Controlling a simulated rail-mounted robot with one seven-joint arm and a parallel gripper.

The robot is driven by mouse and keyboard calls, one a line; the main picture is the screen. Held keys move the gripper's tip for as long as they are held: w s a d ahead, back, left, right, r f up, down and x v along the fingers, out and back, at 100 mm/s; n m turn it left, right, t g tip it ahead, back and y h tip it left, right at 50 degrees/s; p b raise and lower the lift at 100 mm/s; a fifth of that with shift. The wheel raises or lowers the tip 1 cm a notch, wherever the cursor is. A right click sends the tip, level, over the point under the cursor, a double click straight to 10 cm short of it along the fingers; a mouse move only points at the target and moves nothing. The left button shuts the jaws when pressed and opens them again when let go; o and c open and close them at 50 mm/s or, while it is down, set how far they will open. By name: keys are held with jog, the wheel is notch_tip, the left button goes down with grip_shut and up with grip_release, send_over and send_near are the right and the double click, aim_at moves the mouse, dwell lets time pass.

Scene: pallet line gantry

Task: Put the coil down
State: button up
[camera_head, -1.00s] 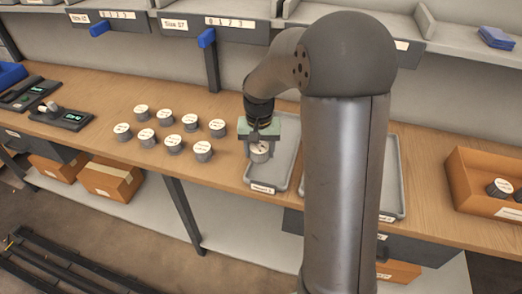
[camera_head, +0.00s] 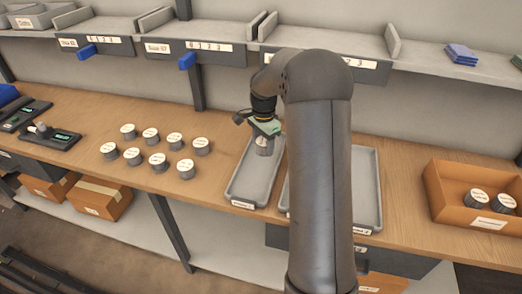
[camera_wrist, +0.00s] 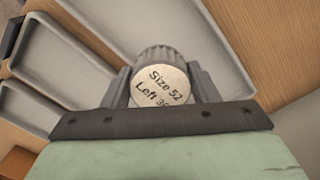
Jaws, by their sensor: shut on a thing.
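The coil (camera_head: 264,147) is a short grey ribbed cylinder with a pale round label on top. In the wrist view the coil (camera_wrist: 163,82) sits between both fingers, and its label reads "Size 52" and "Left 3", with the rest cut off. My gripper (camera_head: 264,140) is shut on it, over the far part of a narrow grey tray (camera_head: 243,204) on the bench. The tray looks otherwise empty. I cannot tell whether the coil touches the tray floor. My arm hides the area just right of the gripper.
Several labelled coils (camera_head: 158,159) stand in two rows left of the tray. A wider grey tray (camera_head: 366,185) lies to the right, partly behind my arm. An orange bin (camera_head: 437,195) with two coils stands at the far right. A shelf (camera_head: 200,48) runs above the bench.

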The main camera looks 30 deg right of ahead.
aim_at(261, 160)
jog(key=w+f, duration=0.3)
jog(key=shift+d+f+p, duration=0.3)
jog(key=shift+f, duration=1.6)
jog(key=shift+f, duration=0.1)
jog(key=shift+f, duration=0.15)
jog(key=o, duration=1.2)
